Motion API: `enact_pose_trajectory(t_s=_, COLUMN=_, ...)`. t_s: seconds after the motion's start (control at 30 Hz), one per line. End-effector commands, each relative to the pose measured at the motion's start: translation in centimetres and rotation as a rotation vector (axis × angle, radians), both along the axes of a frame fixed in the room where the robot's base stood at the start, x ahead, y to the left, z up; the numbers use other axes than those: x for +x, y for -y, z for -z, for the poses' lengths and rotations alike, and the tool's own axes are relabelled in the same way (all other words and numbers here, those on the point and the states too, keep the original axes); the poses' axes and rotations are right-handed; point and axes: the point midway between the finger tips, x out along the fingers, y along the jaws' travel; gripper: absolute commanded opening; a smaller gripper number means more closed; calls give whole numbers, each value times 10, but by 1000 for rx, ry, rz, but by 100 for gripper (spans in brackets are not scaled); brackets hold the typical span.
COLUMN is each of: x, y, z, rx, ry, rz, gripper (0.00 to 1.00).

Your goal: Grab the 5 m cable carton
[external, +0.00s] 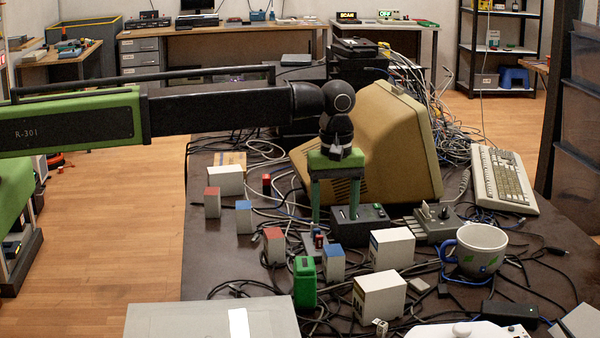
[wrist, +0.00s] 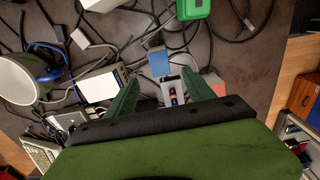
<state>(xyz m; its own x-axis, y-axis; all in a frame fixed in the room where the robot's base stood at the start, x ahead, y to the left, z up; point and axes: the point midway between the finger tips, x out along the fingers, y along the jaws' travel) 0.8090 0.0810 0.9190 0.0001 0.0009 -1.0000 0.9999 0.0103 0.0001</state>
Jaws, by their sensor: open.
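Several small white cartons stand among cables on the dark table, and I cannot read which is marked 5 m. A blue-topped carton (external: 333,264) and a red-topped carton (external: 274,247) stand near my gripper (external: 335,220). Farther left are another blue-topped carton (external: 243,218) and another red-topped one (external: 212,203). Larger white cartons (external: 392,250) (external: 380,296) stand to the right. My gripper is open, pointing down, with nothing held. In the wrist view, a blue top (wrist: 158,60) shows just beyond the fingertips, and a red top (wrist: 214,82) beside the right finger.
A small grey device with a red part (wrist: 174,92) lies between the fingers in the wrist view. A beige monitor (external: 400,130) stands behind my gripper. A green object (external: 304,282), a mug (external: 476,250) and loose cables crowd the table.

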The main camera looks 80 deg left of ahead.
Motion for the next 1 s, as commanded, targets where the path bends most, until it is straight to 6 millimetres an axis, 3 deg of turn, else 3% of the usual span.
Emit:
enact_pose_trajectory(t_s=0.03, x=0, y=0, z=23, rx=0, ry=0, rz=0, gripper=62)
enact_pose_trajectory(t_s=0.3, x=0, y=0, z=75, rx=-1, ry=0, rz=0, gripper=62)
enact_pose_trajectory(t_s=0.6, x=0, y=0, z=84, rx=-1, ry=0, rz=0, gripper=62)
enact_pose_trajectory(t_s=0.9, x=1, y=1, z=131, rx=-1, ry=0, rz=0, gripper=62)
enact_pose_trajectory(t_s=1.0, x=1, y=1, z=134, rx=-1, ry=0, rz=0, gripper=62)
